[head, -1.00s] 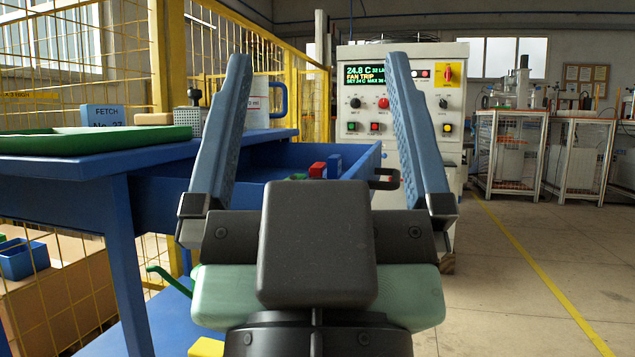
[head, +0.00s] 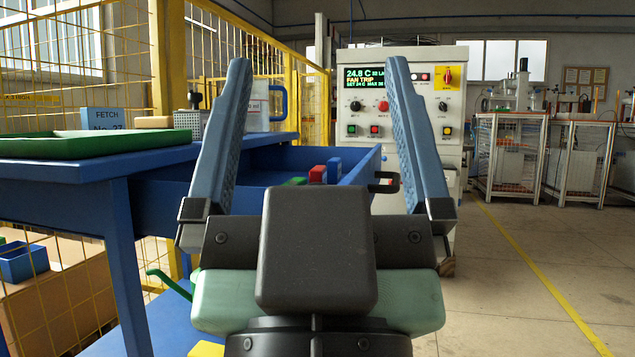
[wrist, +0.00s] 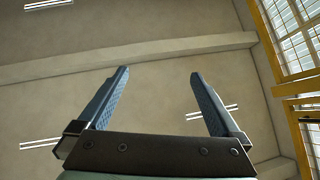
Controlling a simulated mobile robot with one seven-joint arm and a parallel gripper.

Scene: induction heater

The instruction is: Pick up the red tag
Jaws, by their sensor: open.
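A small red block-like piece (head: 318,174) stands among small coloured pieces in the open blue drawer (head: 250,160); I cannot tell whether it is the red tag. In the wrist view my gripper (wrist: 160,73) faces the ceiling, with nothing between the fingers.
The heater cabinet (head: 450,150) with a lit panel stands behind my right finger. A yellow mesh fence (head: 290,80) runs behind the table. Open floor (head: 530,270) lies at right.

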